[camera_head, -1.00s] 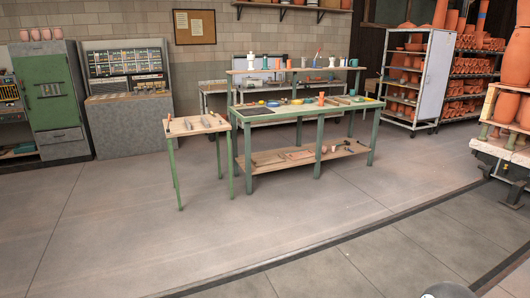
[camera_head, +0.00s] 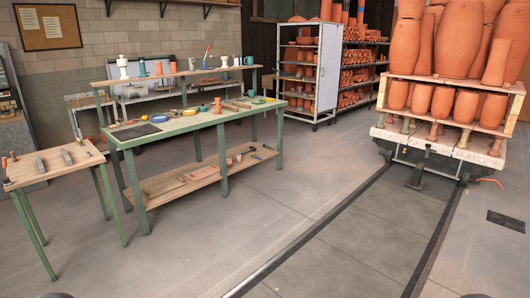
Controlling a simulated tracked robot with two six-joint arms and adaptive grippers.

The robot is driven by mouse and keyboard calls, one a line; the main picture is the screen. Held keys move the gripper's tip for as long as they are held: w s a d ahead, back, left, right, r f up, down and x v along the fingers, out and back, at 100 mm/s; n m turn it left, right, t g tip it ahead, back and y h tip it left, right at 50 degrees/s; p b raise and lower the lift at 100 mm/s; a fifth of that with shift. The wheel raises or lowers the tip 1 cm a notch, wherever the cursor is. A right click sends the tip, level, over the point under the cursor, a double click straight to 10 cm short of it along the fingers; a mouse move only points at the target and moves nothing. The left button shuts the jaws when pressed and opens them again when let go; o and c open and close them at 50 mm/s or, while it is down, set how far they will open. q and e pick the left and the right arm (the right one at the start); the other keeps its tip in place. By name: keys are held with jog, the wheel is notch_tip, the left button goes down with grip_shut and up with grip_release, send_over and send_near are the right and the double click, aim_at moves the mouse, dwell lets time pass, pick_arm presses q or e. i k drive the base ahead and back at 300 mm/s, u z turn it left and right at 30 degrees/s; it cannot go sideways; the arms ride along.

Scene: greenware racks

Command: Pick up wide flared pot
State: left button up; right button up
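Many terracotta pots stand on a wheeled cart at the right. Tall rounded vessels (camera_head: 455,42) crowd its top deck, and several smaller pots with wider mouths (camera_head: 442,102) stand in a row on the shelf below. More pots and bowls (camera_head: 303,56) sit on a white rack at the back, too small to make out well. I cannot tell which one is the wide flared pot. Neither of my grippers can be made out; only small dark shapes show at the bottom edge.
A green workbench (camera_head: 180,124) with tools and a lower shelf stands left of centre. A small green-legged table (camera_head: 50,172) is at the left. The white rack (camera_head: 329,67) stands behind. Dark rails (camera_head: 315,228) cross the floor to the cart (camera_head: 460,151). The floor in front is clear.

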aim_at(218, 108)
jog(key=z, duration=0.25)
jog(key=i, duration=1.65)
jog(key=z, duration=0.25)
jog(key=i, duration=1.55)
jog(key=u, duration=0.2)
jog(key=i, duration=1.6)
jog(key=u, duration=0.8)
jog(key=i, duration=1.5)
jog(key=u, duration=1.1)
jog(key=i, duration=0.85)
jog(key=u, duration=0.25)
jog(key=k, duration=0.85)
jog(key=u, duration=0.15)
jog(key=i, duration=0.2)
jog(key=u, duration=0.05)
